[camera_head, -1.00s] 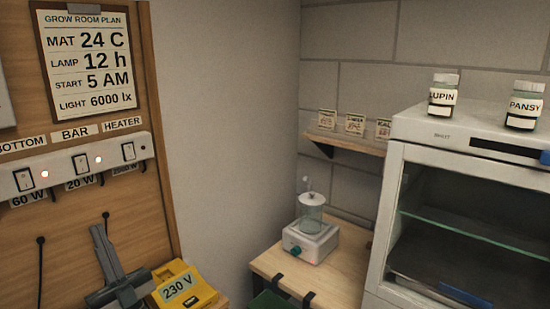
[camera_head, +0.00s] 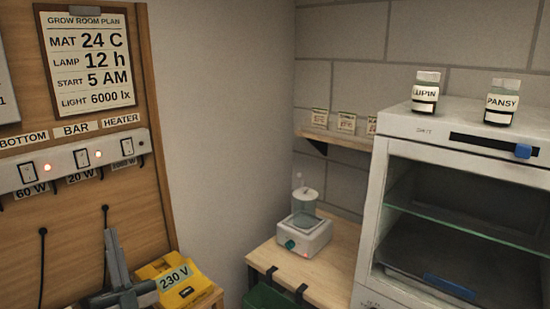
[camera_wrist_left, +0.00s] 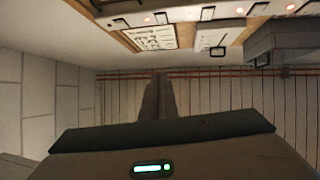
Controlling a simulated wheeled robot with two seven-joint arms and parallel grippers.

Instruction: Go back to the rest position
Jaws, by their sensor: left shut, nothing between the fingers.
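My left gripper (camera_head: 112,236) is at the lower left of the head view, in front of the wooden board. Its dark fingers are together, point upward and hold nothing. It stands just left of the yellow 230 V box, and I cannot tell the gap between them. In the left wrist view the closed fingers (camera_wrist_left: 159,98) rise from the dark gripper body with only the room behind them. My right gripper is not in view.
A switch strip (camera_head: 72,166) on the board (camera_head: 30,235) has two red lights lit. The yellow box (camera_head: 187,290) is below. A bench (camera_head: 335,262) holds a white device with a clear jar (camera_head: 303,235). A glass-fronted cabinet (camera_head: 362,235) carries LUPIN (camera_head: 425,93) and PANSY (camera_head: 501,102) jars.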

